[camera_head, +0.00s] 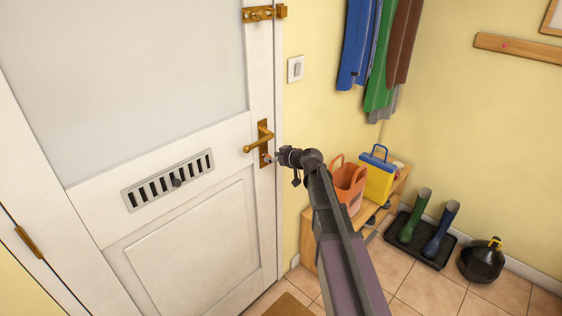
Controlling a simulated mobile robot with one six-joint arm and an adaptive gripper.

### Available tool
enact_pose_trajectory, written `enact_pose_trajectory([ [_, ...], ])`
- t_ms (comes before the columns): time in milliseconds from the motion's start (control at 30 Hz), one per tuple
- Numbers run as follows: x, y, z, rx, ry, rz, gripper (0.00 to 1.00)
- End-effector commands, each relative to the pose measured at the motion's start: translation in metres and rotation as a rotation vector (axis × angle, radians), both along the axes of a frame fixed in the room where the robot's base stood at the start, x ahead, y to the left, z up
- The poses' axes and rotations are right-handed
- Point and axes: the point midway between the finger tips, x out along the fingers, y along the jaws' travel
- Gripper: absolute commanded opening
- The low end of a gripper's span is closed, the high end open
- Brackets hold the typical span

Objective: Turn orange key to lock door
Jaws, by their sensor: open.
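The white door (197,223) fills the left side and looks shut in its frame. A brass lever handle (257,141) sits on a brass plate near the door's right edge. The orange key (267,158) shows as a small orange spot low on that plate, below the lever. My gripper (277,157) is right at the key, reaching in from the right. It is open, and its fingers are small and partly merge with the key. I cannot tell whether they touch it. The key's exact angle is too small to make out.
A brass bolt (263,13) sits high on the door's edge, and a vent (168,181) lies left of the handle. A light switch (295,69) is on the yellow wall.

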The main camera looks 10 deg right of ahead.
Motion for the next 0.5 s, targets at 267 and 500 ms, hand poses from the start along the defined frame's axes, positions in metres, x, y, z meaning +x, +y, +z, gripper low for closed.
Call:
enact_pose_trajectory([
  [267, 0.015, 0.01, -0.008, 0.0, 0.0, 0.001, 0.57],
  [500, 0.016, 0.011, -0.008, 0.0, 0.0, 0.0, 0.57],
])
